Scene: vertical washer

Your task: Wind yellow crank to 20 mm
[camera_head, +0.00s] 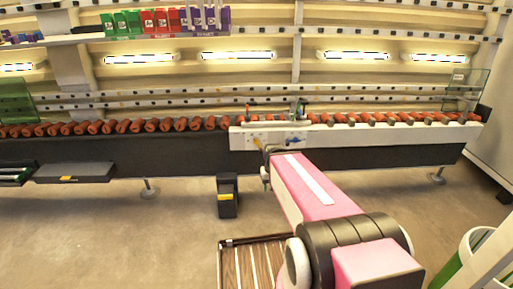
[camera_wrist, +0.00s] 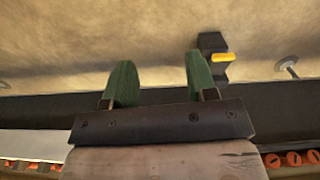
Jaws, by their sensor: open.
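The white control panel (camera_head: 270,135) sits on the front of the roller line in the head view. A small yellow part (camera_head: 257,142), which may be the yellow crank, shows on its left half, close to my gripper. A blue handle (camera_head: 295,141) is on its right half. My gripper (camera_head: 266,168) is in front of the panel, just below it, and is partly hidden by my pink arm. In the wrist view my gripper (camera_wrist: 160,78) has two green fingers wide apart with nothing between them. The yellow crank is not visible there, and no scale reading is legible.
A black floor box with a yellow part (camera_head: 228,196) stands below the panel; it also shows in the wrist view (camera_wrist: 213,60). Orange rollers (camera_head: 150,125) run along the line. A dark tray (camera_head: 75,173) juts out at left. A slatted wooden platform (camera_head: 250,262) lies in front.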

